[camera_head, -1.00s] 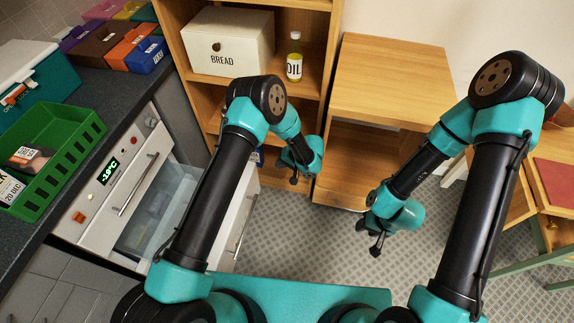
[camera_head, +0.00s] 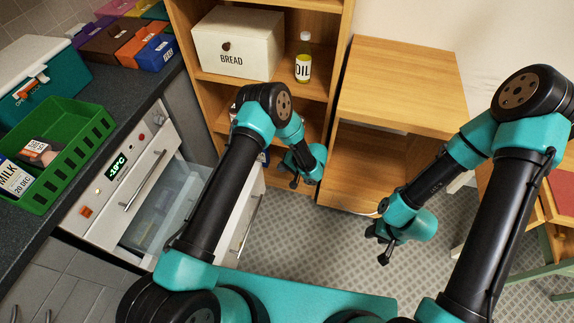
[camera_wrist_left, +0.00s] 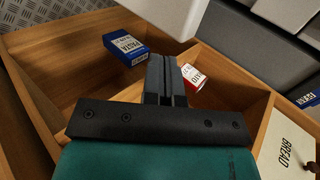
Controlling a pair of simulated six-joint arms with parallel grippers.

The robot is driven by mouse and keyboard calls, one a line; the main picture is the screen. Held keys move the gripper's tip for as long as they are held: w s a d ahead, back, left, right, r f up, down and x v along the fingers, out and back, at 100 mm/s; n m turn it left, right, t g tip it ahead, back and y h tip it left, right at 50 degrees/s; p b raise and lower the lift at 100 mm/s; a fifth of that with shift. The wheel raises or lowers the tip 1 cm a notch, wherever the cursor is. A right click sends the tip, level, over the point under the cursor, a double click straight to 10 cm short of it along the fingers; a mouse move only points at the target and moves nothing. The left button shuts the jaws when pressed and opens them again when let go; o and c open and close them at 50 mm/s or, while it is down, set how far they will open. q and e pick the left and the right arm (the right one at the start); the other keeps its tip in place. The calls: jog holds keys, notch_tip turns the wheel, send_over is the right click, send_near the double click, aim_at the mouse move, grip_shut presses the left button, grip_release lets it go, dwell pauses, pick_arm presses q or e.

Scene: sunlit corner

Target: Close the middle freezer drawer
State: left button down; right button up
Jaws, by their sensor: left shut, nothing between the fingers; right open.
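The white freezer under the counter shows a temperature display (camera_head: 118,166). One drawer (camera_head: 160,213) is pulled out, with a translucent bin and a white front (camera_head: 243,212). The upper front with a bar handle (camera_head: 143,180) is flush with the freezer. My left arm covers part of the open drawer. My left gripper (camera_head: 303,183) is beyond the drawer front, before the shelf, shut and empty. In the left wrist view the shut fingers (camera_wrist_left: 166,75) point at the shelf, below a white edge. My right gripper (camera_head: 377,246) is open and empty above the floor, far right of the drawer.
A wooden shelf holds a bread box (camera_head: 235,45) and an oil bottle (camera_head: 303,60). The left wrist view shows a blue box (camera_wrist_left: 125,50) and a red-white can (camera_wrist_left: 192,77). A wooden cabinet (camera_head: 400,85) stands right of it. Tiled floor (camera_head: 300,235) is clear.

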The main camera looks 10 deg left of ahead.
pick_arm(q)
jog(key=a+f, duration=0.3)
jog(key=a, duration=0.4)
jog(key=shift+w+a+f, duration=0.15)
jog(key=shift+w+a, duration=0.1)
jog(key=shift+w, duration=0.1)
